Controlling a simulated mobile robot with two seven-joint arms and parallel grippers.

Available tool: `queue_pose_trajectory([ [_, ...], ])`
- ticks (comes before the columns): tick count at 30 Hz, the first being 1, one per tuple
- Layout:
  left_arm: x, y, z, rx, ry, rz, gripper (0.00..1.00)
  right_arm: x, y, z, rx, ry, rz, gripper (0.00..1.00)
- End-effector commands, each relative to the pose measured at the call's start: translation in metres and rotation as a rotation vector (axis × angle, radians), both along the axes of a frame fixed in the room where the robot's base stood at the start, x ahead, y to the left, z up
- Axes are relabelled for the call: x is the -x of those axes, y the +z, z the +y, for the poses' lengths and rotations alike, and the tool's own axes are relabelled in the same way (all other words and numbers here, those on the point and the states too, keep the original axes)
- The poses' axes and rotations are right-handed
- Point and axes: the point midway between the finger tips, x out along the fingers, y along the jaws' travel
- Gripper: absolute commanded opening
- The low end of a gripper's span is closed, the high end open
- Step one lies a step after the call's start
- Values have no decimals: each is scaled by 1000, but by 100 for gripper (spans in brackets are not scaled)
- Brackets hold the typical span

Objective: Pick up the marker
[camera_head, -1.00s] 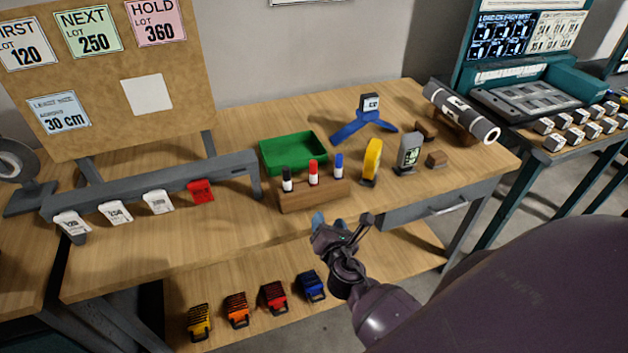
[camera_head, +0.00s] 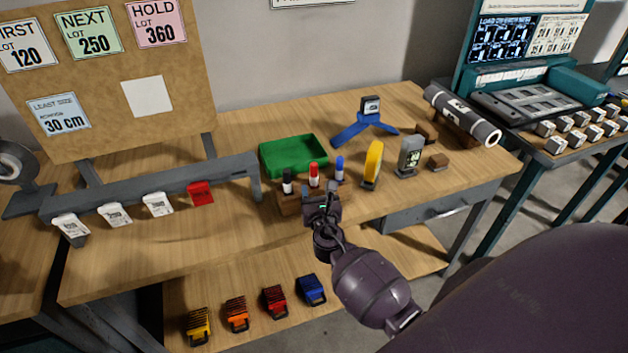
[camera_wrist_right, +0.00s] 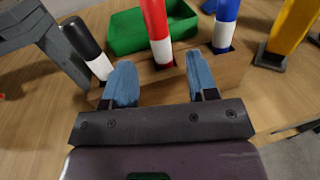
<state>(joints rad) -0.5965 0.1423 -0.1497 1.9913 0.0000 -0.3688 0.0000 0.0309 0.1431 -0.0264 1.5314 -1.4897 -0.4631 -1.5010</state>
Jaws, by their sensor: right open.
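Three markers stand upright in a wooden block (camera_wrist_right: 226,84): a black one (camera_head: 287,182) at left, a red one (camera_head: 314,175) in the middle and a blue one (camera_head: 339,168) at right. In the wrist view the red marker (camera_wrist_right: 156,30) stands between and beyond my open fingertips, with the black marker (camera_wrist_right: 88,47) to the left and the blue marker (camera_wrist_right: 225,24) to the right. My right gripper (camera_head: 320,192) is open and empty in front of the block, which it partly hides in the head view. My left gripper is not in view.
A green tray (camera_head: 292,157) lies behind the block. A yellow item (camera_head: 373,163) and a grey meter (camera_head: 410,156) stand to the right. A grey rail (camera_head: 150,190) with tags is at left. Several coloured clips lie on the lower shelf (camera_head: 190,296).

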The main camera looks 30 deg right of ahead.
Motion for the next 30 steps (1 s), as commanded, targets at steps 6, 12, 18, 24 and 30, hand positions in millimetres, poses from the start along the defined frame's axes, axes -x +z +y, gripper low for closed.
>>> queue_pose_trajectory([
  [6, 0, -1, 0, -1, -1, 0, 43, -28, 2, -14, 2, 0, -1, 53],
  [12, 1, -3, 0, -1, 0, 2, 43, -37, 2, -19, 0, 0, -1, 53],
  [18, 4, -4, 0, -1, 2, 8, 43, -37, 2, -19, 0, 0, -1, 51],
  [24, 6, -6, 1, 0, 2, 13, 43, -37, 2, -19, 0, 0, -1, 21],
  [30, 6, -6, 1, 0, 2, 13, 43, -37, 2, -19, 0, 0, -1, 0],
])
